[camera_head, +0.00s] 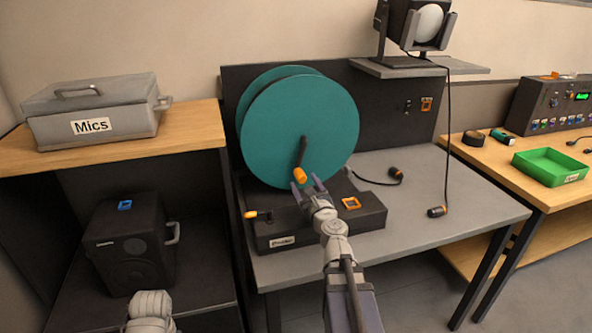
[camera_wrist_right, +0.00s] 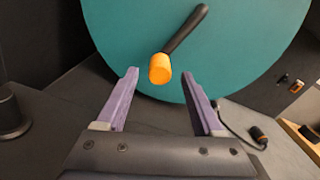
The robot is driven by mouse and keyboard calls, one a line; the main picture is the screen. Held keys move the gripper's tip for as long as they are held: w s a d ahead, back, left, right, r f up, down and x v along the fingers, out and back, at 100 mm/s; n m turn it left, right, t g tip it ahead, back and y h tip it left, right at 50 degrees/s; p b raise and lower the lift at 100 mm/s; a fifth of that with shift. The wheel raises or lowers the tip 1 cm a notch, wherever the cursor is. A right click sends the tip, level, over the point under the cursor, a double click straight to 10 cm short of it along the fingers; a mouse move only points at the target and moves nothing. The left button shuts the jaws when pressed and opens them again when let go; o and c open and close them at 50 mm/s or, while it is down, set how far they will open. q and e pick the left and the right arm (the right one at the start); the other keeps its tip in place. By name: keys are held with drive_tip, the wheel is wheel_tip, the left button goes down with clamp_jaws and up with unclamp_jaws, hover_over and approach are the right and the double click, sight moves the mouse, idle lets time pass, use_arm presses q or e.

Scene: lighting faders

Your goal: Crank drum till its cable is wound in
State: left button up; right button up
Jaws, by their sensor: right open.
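The teal cable drum (camera_head: 298,122) stands upright on a dark base (camera_head: 350,218) on the grey table. Its black crank arm (camera_head: 302,150) hangs down from the hub, with an orange handle (camera_head: 299,175) at its lower end. A black cable (camera_head: 372,182) runs from the drum's right side to a plug (camera_head: 396,173) lying on the table. My right gripper (camera_head: 308,184) is open just below the handle. In the right wrist view the handle (camera_wrist_right: 160,68) shows beyond and between the spread, empty fingertips (camera_wrist_right: 161,73). My left gripper is not seen; only a pale arm part shows at lower left.
An orange-tipped lever (camera_head: 252,214) sticks out at the base's left. A lamp (camera_head: 415,22) on a shelf has a hanging cable ending in a plug (camera_head: 437,211). A Mics case (camera_head: 90,108) stands left; a green tray (camera_head: 550,166) and console stand right.

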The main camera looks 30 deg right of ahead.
sight(297, 171)
drive_tip(key=shift+w, duration=0.1)
drive_tip(key=x, duration=0.7)
drive_tip(key=shift+w+d, duration=0.1)
drive_tip(key=shift+w, duration=0.2)
clamp_jaws()
idle(1.2)
